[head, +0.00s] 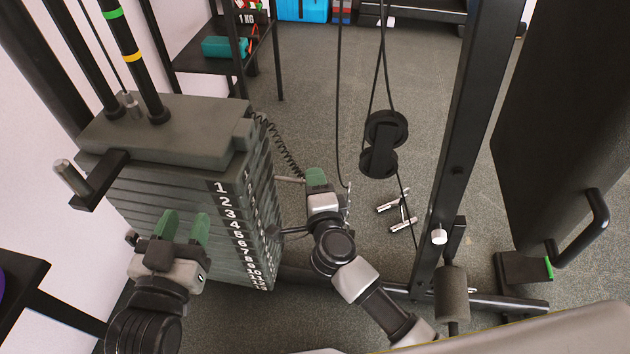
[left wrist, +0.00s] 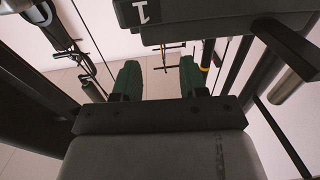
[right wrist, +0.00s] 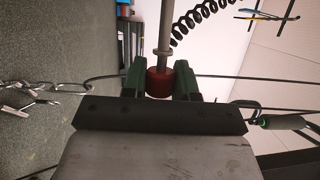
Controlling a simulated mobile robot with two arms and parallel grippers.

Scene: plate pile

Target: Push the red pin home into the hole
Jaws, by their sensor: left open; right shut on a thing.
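The red pin's red head (right wrist: 159,82) is between the green fingers of my right gripper (head: 316,179) in the right wrist view. Its grey shaft (right wrist: 166,30) runs away from the fingers, with a collar partway along. In the head view the shaft (head: 290,179) points left toward the numbered side of the weight stack (head: 165,207). The pin's tip and the hole are not clear, so I cannot tell whether the tip is in a hole. My left gripper (head: 184,225) is open and empty, in front of the stack.
A black coiled cord (head: 286,148) hangs beside the stack, behind the pin. A pulley (head: 382,143) on cables hangs right of my right gripper. A black upright (head: 455,140) stands further right. Chrome hardware (head: 398,212) shows low between them. Open floor lies behind.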

